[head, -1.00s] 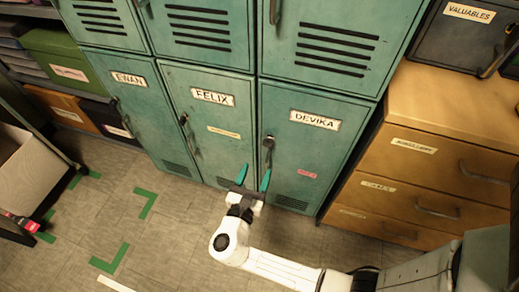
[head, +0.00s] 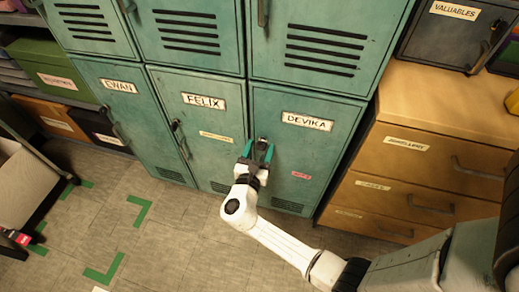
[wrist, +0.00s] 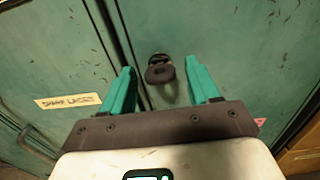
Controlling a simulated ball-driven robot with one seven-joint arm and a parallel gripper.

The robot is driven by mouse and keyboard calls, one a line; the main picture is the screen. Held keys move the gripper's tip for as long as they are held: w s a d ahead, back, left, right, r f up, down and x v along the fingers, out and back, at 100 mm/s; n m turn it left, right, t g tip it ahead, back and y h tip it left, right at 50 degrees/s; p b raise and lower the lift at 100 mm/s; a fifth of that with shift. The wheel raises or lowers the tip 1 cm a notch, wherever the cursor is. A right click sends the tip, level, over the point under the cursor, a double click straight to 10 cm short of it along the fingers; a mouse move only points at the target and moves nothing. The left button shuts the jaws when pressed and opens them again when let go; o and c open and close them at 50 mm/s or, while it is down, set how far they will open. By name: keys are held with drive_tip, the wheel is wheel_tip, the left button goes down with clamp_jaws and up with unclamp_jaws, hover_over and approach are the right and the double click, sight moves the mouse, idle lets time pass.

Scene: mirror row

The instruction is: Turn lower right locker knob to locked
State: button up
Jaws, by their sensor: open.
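The lower right locker (head: 320,150) is a teal door with a DEVIKA label (head: 307,121). Its dark knob (wrist: 160,72) sits near the left edge of the door. In the wrist view the knob lies between my two teal fingers, with a visible gap on each side. My gripper (head: 258,152) is open and points at the door. In the head view the fingers straddle the knob area and partly hide it. I cannot tell how far the fingertips are from the door, or which way the knob is set.
The FELIX locker (head: 205,125) adjoins on the left, with its own dark handle. Wooden drawers (head: 400,190) stand close on the right. Upper lockers are above. The floor in front is clear, with green tape corners (head: 140,212).

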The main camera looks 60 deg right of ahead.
drive_tip(key=shift+c, duration=0.3)
drive_tip(key=c, duration=1)
drive_tip(key=shift+f, duration=0.1)
drive_tip(key=m+b, duration=0.7)
drive_tip(key=m, duration=0.2)
drive_tip(key=shift+f, duration=0.15)
drive_tip(key=m+b, duration=0.4)
drive_tip(key=m, duration=0.1)
drive_tip(key=shift+b, duration=0.4)
drive_tip(key=shift+m+b, duration=1.45)
drive_tip(key=shift+m, duration=0.55)
drive_tip(key=shift+r, duration=0.2)
